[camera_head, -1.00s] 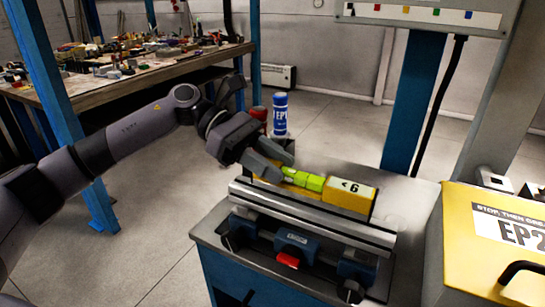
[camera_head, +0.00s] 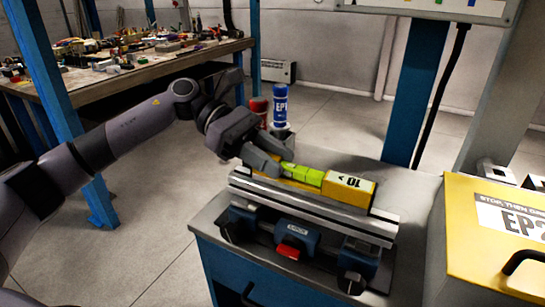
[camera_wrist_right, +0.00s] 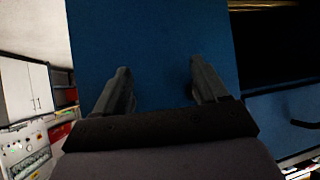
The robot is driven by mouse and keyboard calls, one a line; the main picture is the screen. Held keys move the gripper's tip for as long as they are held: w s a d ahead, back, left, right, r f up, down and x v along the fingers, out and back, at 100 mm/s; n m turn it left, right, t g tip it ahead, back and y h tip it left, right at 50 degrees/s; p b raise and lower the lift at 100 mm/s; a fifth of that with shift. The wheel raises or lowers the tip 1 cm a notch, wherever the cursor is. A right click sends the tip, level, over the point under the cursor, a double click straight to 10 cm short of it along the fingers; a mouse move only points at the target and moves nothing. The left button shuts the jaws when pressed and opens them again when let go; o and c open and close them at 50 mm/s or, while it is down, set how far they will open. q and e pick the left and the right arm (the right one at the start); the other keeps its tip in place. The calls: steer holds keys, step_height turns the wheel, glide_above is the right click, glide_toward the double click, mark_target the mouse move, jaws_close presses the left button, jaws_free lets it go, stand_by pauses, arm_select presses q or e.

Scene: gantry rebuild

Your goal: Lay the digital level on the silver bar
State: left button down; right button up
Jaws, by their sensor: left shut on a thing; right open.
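The digital level (camera_head: 348,190) is a yellow bar with a lime-green middle and a white panel with dark marks at its right end. My left gripper (camera_head: 283,168) is shut on its left part, hiding some of it. The level lies lengthwise along the silver bar (camera_head: 310,211), at its upper, far side in the head view. I cannot tell whether they touch. The silver bar sits across a blue clamping fixture (camera_head: 297,239) with a red part. My right gripper (camera_wrist_right: 162,88) is open and empty in the right wrist view, facing a blue surface.
A blue can (camera_head: 280,106) and a red one (camera_head: 259,108) stand behind the left gripper. A yellow box (camera_head: 460,235) stands right of the fixture. A blue post (camera_head: 415,95) rises behind. A cluttered workbench (camera_head: 130,80) is at the back left.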

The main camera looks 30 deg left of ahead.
stand_by(0.4)
arm_select(q)
steer(key=c, duration=0.6)
jaws_free()
steer(key=shift+c, duration=0.2)
steer(key=shift+a+f, duration=0.1)
steer(key=b+v, duration=0.1)
steer(key=v, duration=0.5)
steer(key=shift+a+b, duration=0.1)
steer(key=shift+b, duration=0.2)
steer(key=shift+a+r, duration=0.3)
steer(key=shift+a, duration=0.1)
steer(key=shift+a, duration=0.1)
